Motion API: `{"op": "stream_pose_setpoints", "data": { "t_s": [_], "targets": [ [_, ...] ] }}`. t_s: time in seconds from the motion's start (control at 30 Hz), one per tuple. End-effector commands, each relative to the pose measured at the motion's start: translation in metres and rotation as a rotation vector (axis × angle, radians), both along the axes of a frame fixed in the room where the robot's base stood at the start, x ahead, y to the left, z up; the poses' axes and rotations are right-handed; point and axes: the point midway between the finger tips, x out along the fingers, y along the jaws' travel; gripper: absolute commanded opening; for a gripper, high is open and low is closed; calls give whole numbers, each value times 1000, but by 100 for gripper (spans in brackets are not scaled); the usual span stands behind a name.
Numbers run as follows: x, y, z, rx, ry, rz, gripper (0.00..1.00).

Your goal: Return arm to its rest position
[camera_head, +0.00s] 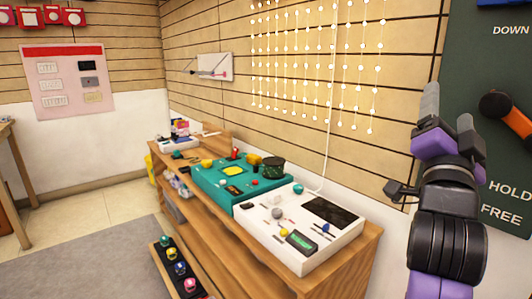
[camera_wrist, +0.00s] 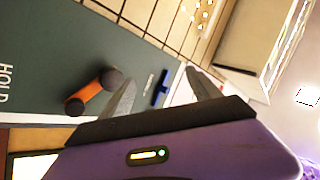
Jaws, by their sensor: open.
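My gripper (camera_head: 447,112) is raised at the right of the head view, with its two grey fingers pointing up and apart. Its purple and black wrist stands in front of the wall and the edge of a dark green board (camera_head: 468,60). In the wrist view, the gripper (camera_wrist: 158,92) also shows its two fingers spread wide with nothing between them. The green board lies behind the fingers there (camera_wrist: 45,45).
An orange and black handle (camera_head: 505,112) sticks out from the board, close to my gripper's right. A wooden shelf unit (camera_head: 368,243) carries a white panel box (camera_head: 275,245) and a teal box (camera_head: 212,184). Grey floor mat (camera_head: 110,262) lies open at left.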

Motion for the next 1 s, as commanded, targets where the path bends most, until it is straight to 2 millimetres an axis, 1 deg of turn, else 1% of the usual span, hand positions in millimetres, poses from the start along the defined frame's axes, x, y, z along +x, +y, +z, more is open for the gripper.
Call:
{"op": "stream_pose_setpoints", "data": {
  "t_s": [0.03,0.17,0.2,0.27,0.3,0.47,0.6,0.67,0.7,0.87,1.0],
  "targets": [
    [-4,9,-19,-71,29,3,72],
    [-19,33,-61,-242,85,14,72],
    [-24,40,-75,-289,102,20,72],
    [-33,50,-95,-354,124,30,72],
    [-40,56,-109,-395,140,36,72],
    [-72,76,-163,-534,200,67,72],
    [-106,89,-209,-624,253,101,72],
    [-122,93,-227,-654,277,115,72],
    [-133,97,-239,-671,292,127,72],
    [-180,105,-282,-720,362,171,72],
    [-224,110,-314,-737,429,209,72]
  ]
}}
